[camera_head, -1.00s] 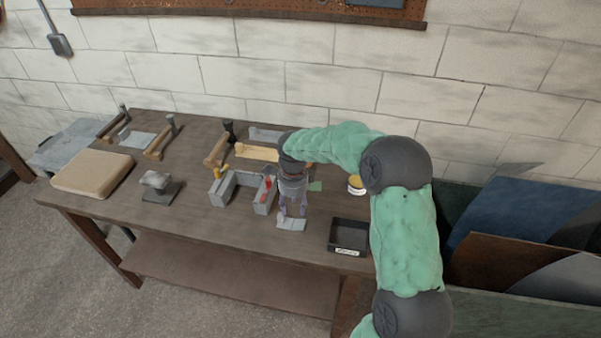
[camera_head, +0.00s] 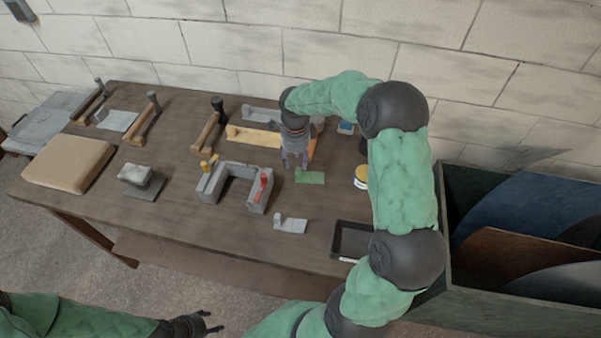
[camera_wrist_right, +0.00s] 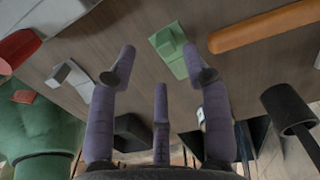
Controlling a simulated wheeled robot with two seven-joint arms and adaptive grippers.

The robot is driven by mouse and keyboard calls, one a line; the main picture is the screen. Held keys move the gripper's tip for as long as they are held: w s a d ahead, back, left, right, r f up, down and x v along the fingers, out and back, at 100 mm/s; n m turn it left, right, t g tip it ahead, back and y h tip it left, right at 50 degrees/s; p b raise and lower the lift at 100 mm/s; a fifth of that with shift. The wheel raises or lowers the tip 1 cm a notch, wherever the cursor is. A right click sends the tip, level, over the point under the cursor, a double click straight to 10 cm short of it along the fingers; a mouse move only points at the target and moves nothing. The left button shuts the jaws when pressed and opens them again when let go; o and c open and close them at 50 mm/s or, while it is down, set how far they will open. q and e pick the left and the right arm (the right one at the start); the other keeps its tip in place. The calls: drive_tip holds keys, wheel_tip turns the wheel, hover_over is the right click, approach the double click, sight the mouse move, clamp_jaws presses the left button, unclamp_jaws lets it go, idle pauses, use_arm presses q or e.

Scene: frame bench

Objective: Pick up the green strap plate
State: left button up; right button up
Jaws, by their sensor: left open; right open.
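The green strap plate (camera_head: 310,177) lies flat on the bench, right of the grey U-shaped block. My right gripper (camera_head: 294,160) is open and empty, just behind and left of the plate in the head view. In the right wrist view the plate (camera_wrist_right: 172,48) shows beyond the spread fingers of my right gripper (camera_wrist_right: 162,62), apart from them, with a small raised block at one end. My left gripper (camera_head: 213,321) is open and empty at the bottom left, in front of the bench.
The grey U-shaped block (camera_head: 208,189) carries yellow and red parts. A pale grey plate (camera_head: 291,225) and a black tray (camera_head: 337,243) lie nearer the front. An orange-yellow plate (camera_head: 252,136) is behind, a yellow-and-white round item (camera_head: 361,180) to the right.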

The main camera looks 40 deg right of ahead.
sight(298, 169)
drive_tip(key=shift+d+f+b, duration=0.2)
drive_tip(key=shift+f+b, duration=0.05)
drive_tip(key=shift+f, duration=1.45)
drive_tip(key=shift+d+f+b, duration=0.15)
drive_tip(key=shift+f+b, duration=0.1)
drive_tip(key=shift+f, duration=1.45)
clamp_jaws()
